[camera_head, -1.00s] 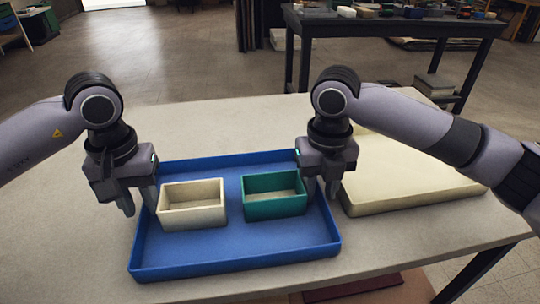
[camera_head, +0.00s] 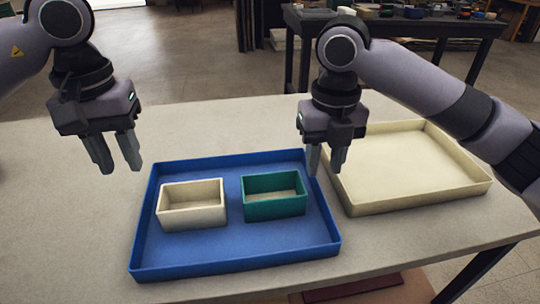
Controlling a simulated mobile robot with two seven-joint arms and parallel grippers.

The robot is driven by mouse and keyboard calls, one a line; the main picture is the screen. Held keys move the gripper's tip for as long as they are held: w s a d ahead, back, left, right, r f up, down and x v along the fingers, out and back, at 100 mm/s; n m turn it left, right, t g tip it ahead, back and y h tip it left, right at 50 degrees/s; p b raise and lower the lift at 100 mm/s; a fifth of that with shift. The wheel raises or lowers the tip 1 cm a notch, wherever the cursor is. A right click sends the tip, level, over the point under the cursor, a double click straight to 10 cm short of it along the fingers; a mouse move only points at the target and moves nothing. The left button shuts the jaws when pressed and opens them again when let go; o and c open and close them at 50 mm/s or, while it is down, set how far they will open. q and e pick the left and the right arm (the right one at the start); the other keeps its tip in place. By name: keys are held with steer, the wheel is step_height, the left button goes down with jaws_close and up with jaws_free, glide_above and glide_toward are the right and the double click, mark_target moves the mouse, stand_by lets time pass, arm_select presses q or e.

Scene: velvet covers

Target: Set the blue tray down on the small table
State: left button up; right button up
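The blue tray (camera_head: 236,243) lies flat on the light-topped table (camera_head: 240,115) near its front edge. It holds a cream open box (camera_head: 193,204) on the left and a green open box (camera_head: 274,195) on the right. My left gripper (camera_head: 118,168) is open and empty, above the table, up and left of the tray. My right gripper (camera_head: 325,170) is open, its fingers by the tray's right back corner; I cannot tell whether a finger touches the rim.
A cream tray (camera_head: 410,165) lies right of the blue tray on the same table, close to my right gripper. A dark table (camera_head: 395,25) with many small items stands behind. The left part of the near table is clear.

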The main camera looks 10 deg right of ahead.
step_height(320, 180, up, 5)
steer(key=shift+r, duration=0.15)
steer(key=shift+r, duration=0.1)
stand_by(0.4)
